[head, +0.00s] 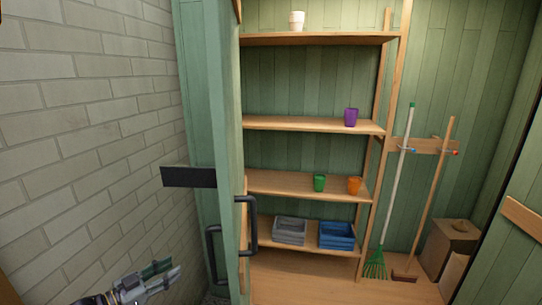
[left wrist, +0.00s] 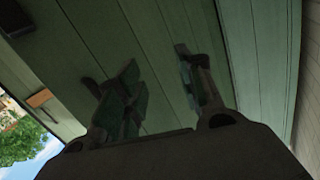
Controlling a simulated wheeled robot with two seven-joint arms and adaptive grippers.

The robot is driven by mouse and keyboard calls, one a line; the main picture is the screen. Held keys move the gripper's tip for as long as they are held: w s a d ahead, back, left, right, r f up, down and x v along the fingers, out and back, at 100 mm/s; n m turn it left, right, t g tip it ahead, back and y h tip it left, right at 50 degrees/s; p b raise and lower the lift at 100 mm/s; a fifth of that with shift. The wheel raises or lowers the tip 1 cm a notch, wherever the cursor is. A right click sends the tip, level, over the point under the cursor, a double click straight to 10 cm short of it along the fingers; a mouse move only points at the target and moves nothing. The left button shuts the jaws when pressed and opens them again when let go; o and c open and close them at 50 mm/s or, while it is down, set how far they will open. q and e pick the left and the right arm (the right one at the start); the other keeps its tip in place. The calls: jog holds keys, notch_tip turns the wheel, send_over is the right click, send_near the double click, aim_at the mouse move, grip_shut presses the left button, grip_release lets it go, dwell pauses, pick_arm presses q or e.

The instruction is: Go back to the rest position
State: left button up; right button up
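My left gripper (head: 165,272) shows at the bottom left of the head view, in front of the grey brick wall and left of the green door (head: 205,110). In the left wrist view its two fingers (left wrist: 158,75) stand apart with nothing between them, facing green planks (left wrist: 155,30). The gripper appears apart from the dark door handle (head: 253,225). My right gripper is in neither view.
Past the door, a wooden shelf (head: 310,124) holds pots, a grey crate (head: 290,231) and a blue crate (head: 337,235). A rake (head: 376,264) and another long-handled tool stand right. A brick wall (head: 90,100) closes the left side.

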pick_arm(q)
jog(key=w+a+f+n+y, duration=0.1)
jog(key=a+f+n+y, duration=0.2)
jog(key=f, duration=0.7)
jog(key=w+a+f+y, duration=0.1)
jog(key=a+f+y, duration=0.3)
jog(key=f, duration=0.7)
jog(key=s+a+f+n+g+y, duration=0.15)
jog(key=s+f, duration=0.35)
jog(key=f, duration=0.5)
jog(key=s+a+f+n+g+y, duration=0.15)
jog(key=s+f, duration=0.35)
jog(key=f, duration=0.5)
jog(key=s+d+f+g, duration=0.1)
jog(key=s+f+g, duration=0.1)
jog(key=s+f, duration=0.85)
jog(key=s+d+f+g, duration=0.2)
jog(key=s+d+f, duration=0.2)
jog(key=s, duration=0.6)
jog(key=s+d+f+g, duration=0.2)
jog(key=s+d+f, duration=0.3)
jog(key=s, duration=0.6)
jog(key=s+d+f+n+g, duration=0.1)
jog(key=s+d+f+g, duration=0.2)
jog(key=s, duration=0.7)
notch_tip(320, 180, down, 2)
jog(key=shift+s+d+f+y, duration=0.1)
jog(key=shift+s+d+y, duration=0.2)
jog(key=shift+d, duration=0.75)
jog(key=shift+d, duration=0.1)
